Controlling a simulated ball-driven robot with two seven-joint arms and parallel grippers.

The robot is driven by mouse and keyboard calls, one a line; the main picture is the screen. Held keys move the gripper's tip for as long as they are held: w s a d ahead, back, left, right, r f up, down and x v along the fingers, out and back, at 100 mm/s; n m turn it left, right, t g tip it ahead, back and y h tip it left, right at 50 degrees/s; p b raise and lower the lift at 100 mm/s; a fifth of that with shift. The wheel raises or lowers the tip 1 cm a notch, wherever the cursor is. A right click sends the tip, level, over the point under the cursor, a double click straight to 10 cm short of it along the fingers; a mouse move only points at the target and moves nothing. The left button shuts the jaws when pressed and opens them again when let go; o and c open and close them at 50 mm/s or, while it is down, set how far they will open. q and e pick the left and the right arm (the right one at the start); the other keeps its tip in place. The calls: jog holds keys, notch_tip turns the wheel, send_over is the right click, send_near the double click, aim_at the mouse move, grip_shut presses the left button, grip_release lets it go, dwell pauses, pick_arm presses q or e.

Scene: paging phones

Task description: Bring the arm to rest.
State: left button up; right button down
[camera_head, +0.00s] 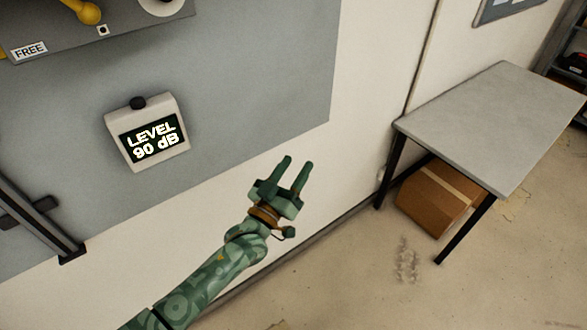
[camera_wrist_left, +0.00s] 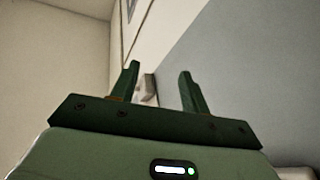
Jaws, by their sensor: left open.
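My left gripper (camera_head: 289,176) is green and open, with nothing between its fingers. In the head view it stands in front of the wall, to the right of and below the level display. Its arm comes in from the bottom left. In the left wrist view the two fingers (camera_wrist_left: 160,82) are apart and empty, pointing up along the wall. My right gripper is not in view.
A level display (camera_head: 148,133) reading "LEVEL 90 dB" is on the grey wall panel (camera_head: 255,85). A shelf labelled "FREE" (camera_head: 29,50) is at the top left. A grey table (camera_head: 490,125) stands at the right, with a cardboard box (camera_head: 435,200) under it. The floor in front is mostly clear.

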pick_arm(q)
jog(key=s+a+f+m+g+y+b, duration=0.1)
jog(key=a+f+g+y, duration=0.25)
jog(key=f, duration=0.75)
jog(key=a+f+m+g+y+b, duration=0.15)
jog(key=a+f, duration=0.25)
jog(key=f, duration=0.8)
jog(key=s+a+f+g+y+b, duration=0.2)
jog(key=s+a+f, duration=0.3)
jog(key=f, duration=0.4)
jog(key=s+a+f+g+y+b, duration=0.1)
jog(key=s+a+f+g+b, duration=0.1)
jog(key=s+a+f, duration=0.5)
jog(key=s+a+f+g+y+b, duration=0.1)
jog(key=s+a+f+g+b, duration=0.1)
jog(key=s+f, duration=0.5)
jog(key=s+a+f+n+g+y+b, duration=0.1)
jog(key=s+f, duration=0.7)
jog(key=s, duration=0.9)
jog(key=s+a+f+n+g+y+b, duration=0.1)
jog(key=s+a+f+g+b, duration=0.3)
jog(key=s+f, duration=0.4)
jog(key=s+g, duration=0.1)
jog(key=s, duration=0.3)
jog(key=shift+s+f+y, duration=0.15)
jog(key=shift+s+y, duration=0.15)
jog(key=shift+s, duration=0.05)
jog(key=shift+w, duration=0.1)
